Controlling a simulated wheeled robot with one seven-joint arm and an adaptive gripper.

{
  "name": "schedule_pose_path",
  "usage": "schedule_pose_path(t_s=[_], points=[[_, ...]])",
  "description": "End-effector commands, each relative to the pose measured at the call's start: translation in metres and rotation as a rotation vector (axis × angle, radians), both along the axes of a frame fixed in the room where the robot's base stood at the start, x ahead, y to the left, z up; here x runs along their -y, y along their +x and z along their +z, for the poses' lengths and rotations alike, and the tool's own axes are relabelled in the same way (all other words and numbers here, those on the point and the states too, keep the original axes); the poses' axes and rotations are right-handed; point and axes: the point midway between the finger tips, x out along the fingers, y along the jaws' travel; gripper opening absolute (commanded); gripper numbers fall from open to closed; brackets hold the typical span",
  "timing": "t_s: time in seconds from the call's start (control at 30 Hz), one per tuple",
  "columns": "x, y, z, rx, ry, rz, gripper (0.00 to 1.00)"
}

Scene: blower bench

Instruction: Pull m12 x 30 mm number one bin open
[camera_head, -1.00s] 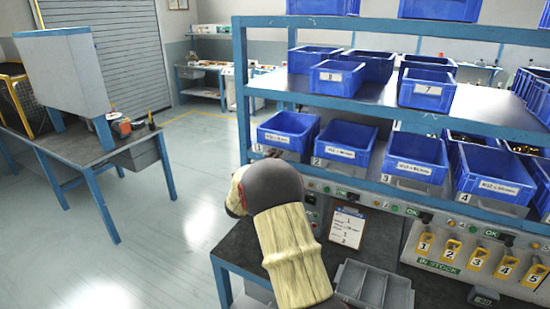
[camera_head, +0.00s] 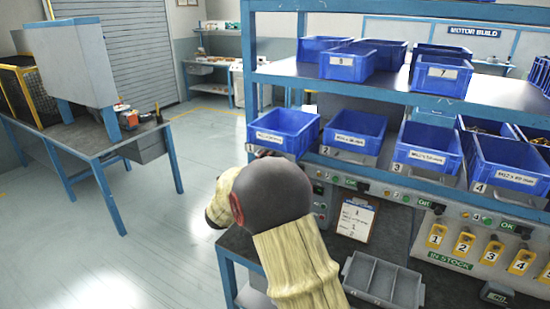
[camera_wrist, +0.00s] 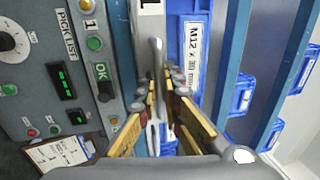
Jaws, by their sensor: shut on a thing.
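The M12 x 30 mm number one bin (camera_head: 283,133) is a blue bin with a white label, leftmost on the lower shelf. In the head view my arm hides the fingers and the grip.
Bins two (camera_head: 354,135), three (camera_head: 427,150) and four (camera_head: 508,167) stand to the right on the same shelf. Below is a panel with yellow number tags (camera_head: 464,243), a clipboard (camera_head: 356,218) and a grey divided tray (camera_head: 385,280). Open floor (camera_head: 190,220) lies left.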

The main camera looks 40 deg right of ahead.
Motion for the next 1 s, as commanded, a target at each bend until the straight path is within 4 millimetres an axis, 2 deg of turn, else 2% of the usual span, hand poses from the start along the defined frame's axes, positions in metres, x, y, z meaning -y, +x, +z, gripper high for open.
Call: schedule_pose_path(t_s=[0.1,0.3,0.8,0.83,1.0], points=[[-0.02,-0.008,-0.005,-0.005,0.002,0.002,0.0],[-0.038,-0.016,-0.004,-0.004,0.003,0.001,0.0],[-0.044,-0.019,-0.003,-0.006,0.003,-0.001,0.0],[-0.044,-0.019,-0.003,-0.006,0.003,-0.001,0.09],[-0.044,-0.019,-0.002,-0.004,0.003,-0.001,0.19]])
